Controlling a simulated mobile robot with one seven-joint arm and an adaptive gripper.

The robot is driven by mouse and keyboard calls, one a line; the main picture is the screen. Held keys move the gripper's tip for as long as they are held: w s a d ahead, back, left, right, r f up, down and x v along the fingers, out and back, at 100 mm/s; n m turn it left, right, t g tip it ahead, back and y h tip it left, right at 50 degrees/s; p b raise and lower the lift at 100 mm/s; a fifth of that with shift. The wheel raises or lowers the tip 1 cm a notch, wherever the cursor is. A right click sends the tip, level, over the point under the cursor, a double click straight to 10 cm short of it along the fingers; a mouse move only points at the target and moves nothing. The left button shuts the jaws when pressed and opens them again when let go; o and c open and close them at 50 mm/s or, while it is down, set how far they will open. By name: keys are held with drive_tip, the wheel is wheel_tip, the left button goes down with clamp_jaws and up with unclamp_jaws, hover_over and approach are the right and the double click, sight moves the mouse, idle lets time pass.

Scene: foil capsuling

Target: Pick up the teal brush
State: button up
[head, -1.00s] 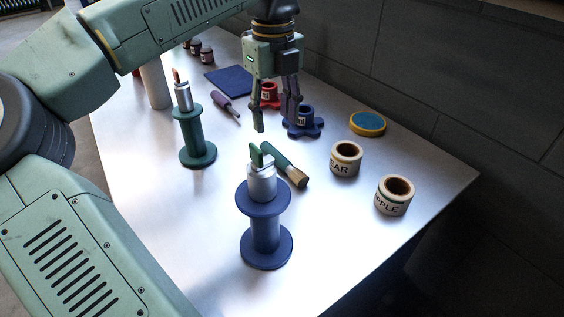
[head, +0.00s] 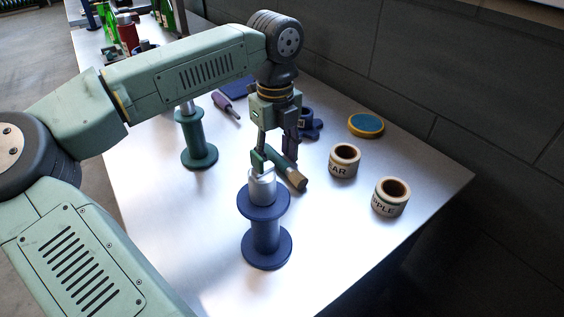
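The teal brush (head: 281,162) lies on the table behind the blue spool stand, its tan bristle end (head: 297,181) toward the lower right. My gripper (head: 274,158) points down over the brush's handle. Its two fingers are apart, one on each side of the handle in this view, and their tips are low, near table height. I cannot tell whether either finger touches the brush. The silver top of the blue stand hides part of the near fingertip area.
The blue spool stand (head: 266,235) with a silver top stands close in front of my gripper. A green stand (head: 198,140) is to the left. Two labelled rings (head: 344,161) (head: 390,197) and a round blue-and-yellow lid (head: 366,125) are to the right.

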sight(276, 154)
clamp_jaws()
idle(0.4)
drive_tip(key=shift+r, duration=0.15)
wheel_tip(276, 154, up, 10)
drive_tip(key=b, duration=0.1)
idle(0.3)
